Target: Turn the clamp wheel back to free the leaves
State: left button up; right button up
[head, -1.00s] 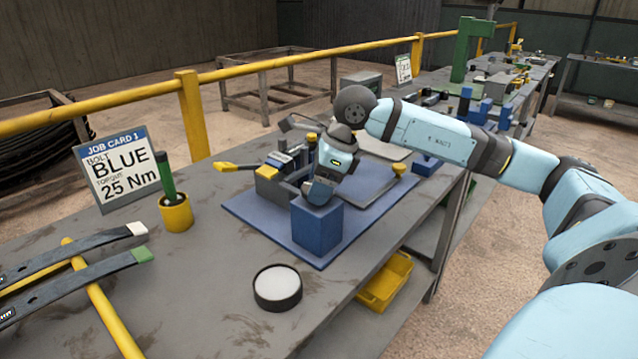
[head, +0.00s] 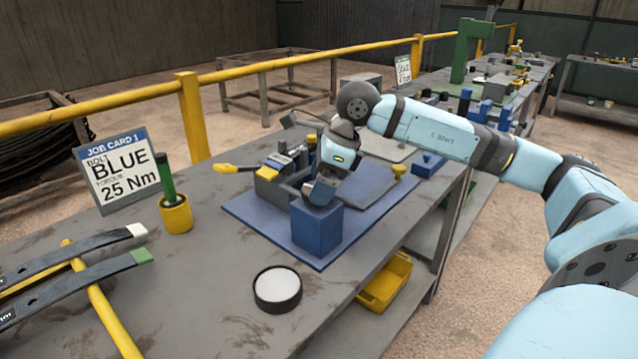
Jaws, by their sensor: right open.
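My right gripper (head: 320,190) points down at the blue block (head: 318,230) on the near edge of the blue mat. Its fingers are largely hidden by the hand, and I cannot tell whether they touch anything. Behind it stands a grey and blue clamp fixture (head: 270,175) with a yellow-tipped lever (head: 226,168) reaching left. The clamp wheel cannot be made out clearly; the hand may cover it. Two dark leaves, one white-tipped (head: 75,250) and one green-tipped (head: 85,283), lie across yellow bars at the left, outside the fixture. My left gripper is not in view.
A job card (head: 118,170) and a yellow cup with a green-handled tool (head: 176,213) stand at the left. A round white-topped tin (head: 278,288) sits in front of the mat. A yellow bin (head: 385,283) is below the bench edge.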

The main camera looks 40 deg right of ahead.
pick_arm(q)
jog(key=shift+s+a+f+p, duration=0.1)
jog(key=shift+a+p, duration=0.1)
jog(key=shift+p, duration=0.6)
pick_arm(e)
jog(key=v, duration=1.2)
jog(key=shift+r, duration=0.35)
jog(key=shift+s, duration=0.1)
